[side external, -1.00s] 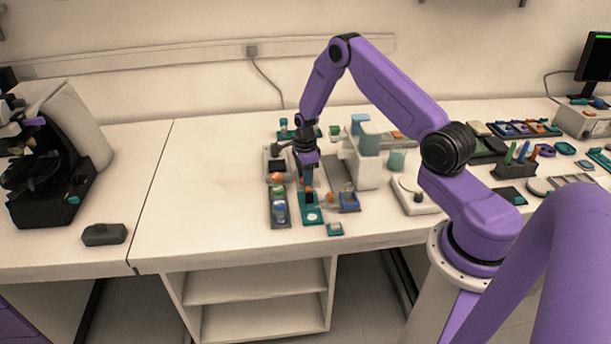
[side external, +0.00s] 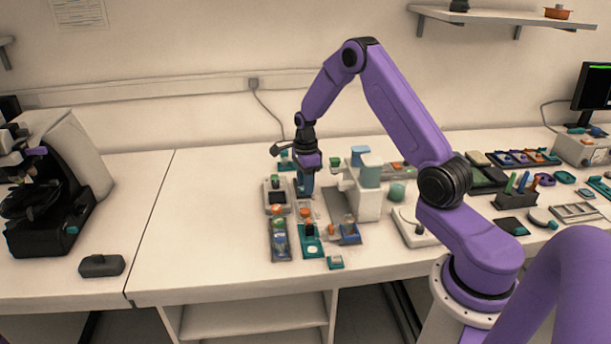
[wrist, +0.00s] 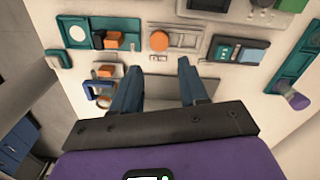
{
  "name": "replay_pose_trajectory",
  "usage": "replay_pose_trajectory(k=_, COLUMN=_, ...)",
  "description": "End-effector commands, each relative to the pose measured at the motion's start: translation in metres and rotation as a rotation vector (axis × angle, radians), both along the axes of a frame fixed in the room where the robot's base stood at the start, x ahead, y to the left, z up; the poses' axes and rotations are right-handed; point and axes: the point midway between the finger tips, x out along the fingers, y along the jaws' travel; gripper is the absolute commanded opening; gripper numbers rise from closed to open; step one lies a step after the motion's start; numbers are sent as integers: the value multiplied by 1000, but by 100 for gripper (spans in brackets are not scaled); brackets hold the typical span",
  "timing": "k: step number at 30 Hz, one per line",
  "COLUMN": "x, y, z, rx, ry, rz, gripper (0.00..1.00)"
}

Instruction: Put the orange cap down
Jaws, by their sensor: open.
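The round orange cap (wrist: 158,41) lies on a narrow light grey tray (wrist: 186,38), just ahead of my fingertips in the wrist view. In the side view an orange spot that looks like the cap (side external: 306,213) shows just in front of my gripper (side external: 305,190). In the wrist view my gripper (wrist: 157,67) is open, its two blue fingers apart with nothing between them. The cap is clear of both fingers. My gripper's exact height above the bench is hard to tell.
A teal tray (wrist: 84,21) with an orange block stands left of the cap in the wrist view. A blue-grey box (wrist: 240,50) is to its right. In the side view a white device (side external: 368,200) stands close to my gripper's right. The bench's left part (side external: 205,215) is clear.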

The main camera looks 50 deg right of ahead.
Motion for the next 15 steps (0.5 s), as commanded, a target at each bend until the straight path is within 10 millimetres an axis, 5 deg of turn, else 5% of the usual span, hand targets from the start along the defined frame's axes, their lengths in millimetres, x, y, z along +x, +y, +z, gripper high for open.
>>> replay_pose_trajectory(k=8, x=0, y=5, z=25, rx=0, ry=-2, rz=27, gripper=43)
replay_pose_trajectory(k=11, x=-2, y=24, z=37, rx=-1, ry=-3, rz=137, gripper=43)
replay_pose_trajectory(k=15, x=-13, y=75, z=63, rx=-3, ry=-9, rz=444, gripper=43)
